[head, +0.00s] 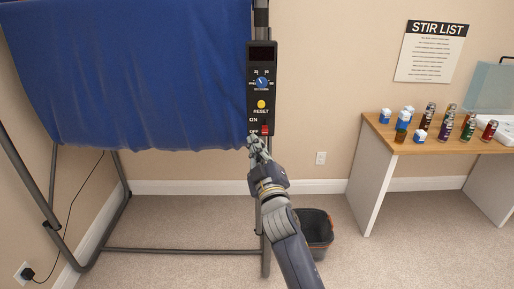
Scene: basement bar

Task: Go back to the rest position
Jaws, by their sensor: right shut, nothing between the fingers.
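My right gripper (256,143) is shut and empty. Its fingertips are just below and left of the red ON/OFF switch (265,129) on the black control panel (262,90). I cannot tell whether they touch the panel. The panel also has a blue dial (262,83) and a yellow reset button (261,104), and is fixed to a grey metal post. My right arm comes in from the bottom. My left gripper is not in view.
A blue cloth (130,75) hangs on a metal frame (180,250) at left. A dark bin (317,230) stands beside my right arm. At right, a wooden-topped table (400,147) holds several bottles and small containers. A STIR LIST sign (432,52) hangs above. Carpet is clear before the table.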

